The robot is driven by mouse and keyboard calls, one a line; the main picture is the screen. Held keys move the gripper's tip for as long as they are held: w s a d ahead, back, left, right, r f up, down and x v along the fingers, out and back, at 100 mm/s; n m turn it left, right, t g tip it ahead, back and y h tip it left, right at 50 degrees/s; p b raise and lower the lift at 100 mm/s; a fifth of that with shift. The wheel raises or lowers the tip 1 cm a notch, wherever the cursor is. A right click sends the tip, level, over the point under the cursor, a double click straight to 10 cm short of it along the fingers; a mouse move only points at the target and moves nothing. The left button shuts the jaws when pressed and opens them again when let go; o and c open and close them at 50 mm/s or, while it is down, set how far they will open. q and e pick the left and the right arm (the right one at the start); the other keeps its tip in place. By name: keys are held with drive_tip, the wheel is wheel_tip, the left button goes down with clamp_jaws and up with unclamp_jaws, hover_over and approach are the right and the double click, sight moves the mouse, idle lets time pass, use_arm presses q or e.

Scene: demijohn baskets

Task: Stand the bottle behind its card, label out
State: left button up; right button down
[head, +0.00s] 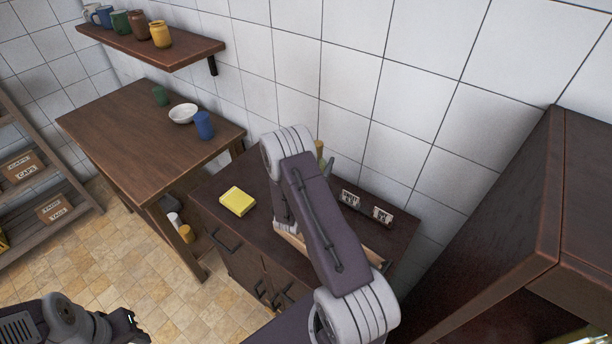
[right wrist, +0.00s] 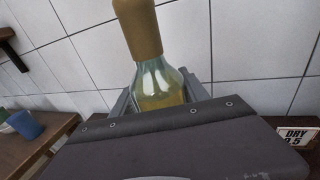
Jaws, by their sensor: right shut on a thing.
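The bottle (right wrist: 160,82) has clear greenish glass, yellow liquid and a tan top. My right gripper (right wrist: 161,97) is shut on it below the shoulder, and it looks upright in the right wrist view. Two small cards, the left card (head: 349,199) and the right card (head: 383,215), stand on the dark cabinet top (head: 235,180) by the wall. One card reading "DRY" (right wrist: 297,127) shows in the right wrist view. My left gripper (head: 131,322) is low at left, its jaws unclear.
A yellow block (head: 237,201) lies on the cabinet top. A wooden table (head: 120,125) at left holds a white bowl (head: 183,113), a blue cup (head: 204,125) and a green cup (head: 160,96). A wall shelf (head: 150,45) holds jars. A tall brown cabinet (head: 500,200) stands at right.

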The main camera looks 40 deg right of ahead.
use_arm(q)
drive_tip(key=shift+w+d+r+p, duration=0.1)
drive_tip(key=shift+r+p, duration=0.25)
drive_tip(key=shift+r, duration=0.1)
drive_tip(key=shift+w+d+r+p, duration=0.1)
drive_tip(key=shift+r+p, duration=0.25)
drive_tip(key=shift+r, duration=0.1)
use_arm(e)
drive_tip(key=w+a+f, duration=0.1)
drive_tip(key=w+f, duration=0.3)
drive_tip(key=f, duration=0.3)
drive_tip(key=shift+w, duration=0.4)
use_arm(q)
drive_tip(key=shift+f, duration=0.1)
use_arm(e)
drive_tip(key=shift+a, duration=0.1)
drive_tip(key=shift+s+f, duration=0.1)
drive_tip(key=shift+f, duration=0.1)
drive_tip(key=c, duration=0.6)
unclamp_jaws()
use_arm(q)
drive_tip(key=shift+f, duration=0.1)
drive_tip(key=shift+s, duration=0.1)
